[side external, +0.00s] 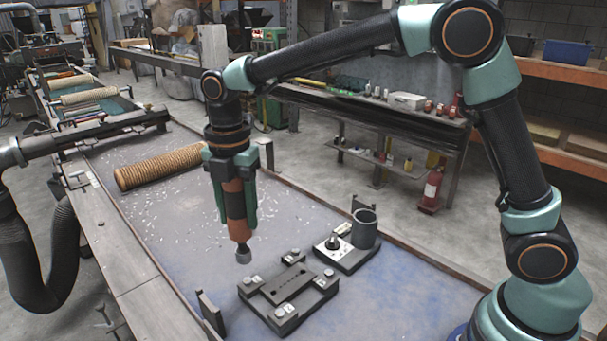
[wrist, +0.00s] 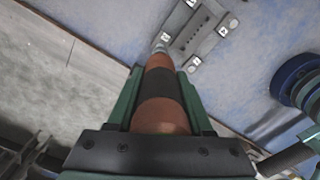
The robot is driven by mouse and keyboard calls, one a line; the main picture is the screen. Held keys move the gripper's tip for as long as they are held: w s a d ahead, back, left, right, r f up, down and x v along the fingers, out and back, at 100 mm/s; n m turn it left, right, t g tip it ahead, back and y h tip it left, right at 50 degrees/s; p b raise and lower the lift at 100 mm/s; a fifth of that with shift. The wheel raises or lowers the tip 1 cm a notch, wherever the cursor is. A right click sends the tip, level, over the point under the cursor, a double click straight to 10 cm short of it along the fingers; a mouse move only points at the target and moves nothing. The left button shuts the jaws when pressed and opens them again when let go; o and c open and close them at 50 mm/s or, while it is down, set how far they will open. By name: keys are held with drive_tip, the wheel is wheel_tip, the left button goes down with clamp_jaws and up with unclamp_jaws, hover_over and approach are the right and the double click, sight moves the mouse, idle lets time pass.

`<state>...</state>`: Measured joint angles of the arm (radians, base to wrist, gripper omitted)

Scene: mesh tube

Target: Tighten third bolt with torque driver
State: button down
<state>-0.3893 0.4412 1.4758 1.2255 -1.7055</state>
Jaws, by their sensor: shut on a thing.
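My gripper (side external: 236,190) is shut on the torque driver (side external: 236,208), an orange and black tool with a grey socket tip that points down. The tip hangs in the air above the back left corner of the dark fixture plate (side external: 270,316).
A small dark base (side external: 352,262) with a grey cup (side external: 364,229) and a black knob stands right of the fixture. A brown mesh tube (side external: 160,167) lies at the back left. A black upright bracket (side external: 211,314) stands left of the fixture. The blue-grey tabletop is otherwise mostly free.

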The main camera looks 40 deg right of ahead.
sight(242, 242)
drive_tip(key=shift+f, duration=2.65)
drive_tip(key=shift+f, duration=0.95)
idle(0.8)
drive_tip(key=shift+r, duration=0.1)
idle(0.8)
drive_tip(key=shift+r, duration=3)
